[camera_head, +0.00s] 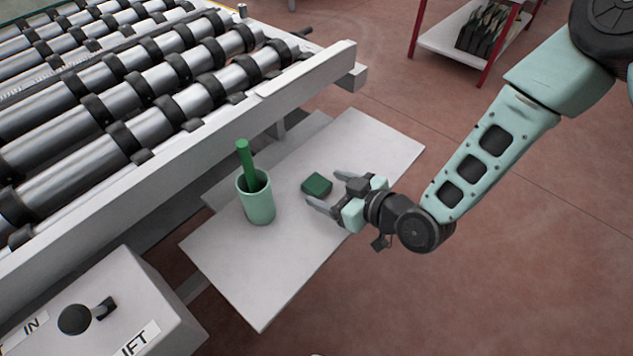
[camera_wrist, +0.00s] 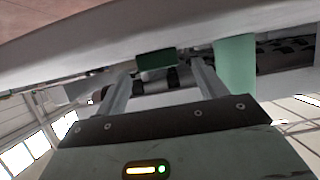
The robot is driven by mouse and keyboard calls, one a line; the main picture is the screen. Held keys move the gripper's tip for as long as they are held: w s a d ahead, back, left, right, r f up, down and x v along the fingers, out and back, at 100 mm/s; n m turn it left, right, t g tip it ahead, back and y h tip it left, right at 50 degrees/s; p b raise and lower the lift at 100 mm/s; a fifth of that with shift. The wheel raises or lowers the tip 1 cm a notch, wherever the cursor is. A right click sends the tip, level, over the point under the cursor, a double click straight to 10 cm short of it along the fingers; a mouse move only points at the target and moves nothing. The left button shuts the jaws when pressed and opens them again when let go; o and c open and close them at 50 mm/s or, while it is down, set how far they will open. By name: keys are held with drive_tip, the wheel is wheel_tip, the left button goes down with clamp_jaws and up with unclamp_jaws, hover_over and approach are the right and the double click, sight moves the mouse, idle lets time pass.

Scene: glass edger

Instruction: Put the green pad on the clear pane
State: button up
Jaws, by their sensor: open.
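The green pad (camera_head: 317,185) is a small dark green block lying on the white side table. My gripper (camera_head: 322,190) is open and low over the table, with its fingers pointing left toward the pad. The pad sits at or just ahead of the fingertips; I cannot tell whether they touch it. In the wrist view the pad (camera_wrist: 156,59) shows between and beyond the two fingers of my gripper (camera_wrist: 162,72). I cannot make out a clear pane in either view.
A light green cup (camera_head: 258,205) with a green stick (camera_head: 246,162) stands left of the pad on the white table (camera_head: 240,278). It also shows right of the fingers in the wrist view (camera_wrist: 235,62). A roller conveyor (camera_head: 150,85) with a raised rail (camera_head: 255,110) borders the table. A lever box (camera_head: 120,305) stands at lower left.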

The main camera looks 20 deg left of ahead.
sight(317, 186)
drive_tip(key=shift+x, duration=1.45)
drive_tip(key=c, duration=1.1)
drive_tip(key=shift+r, duration=0.1)
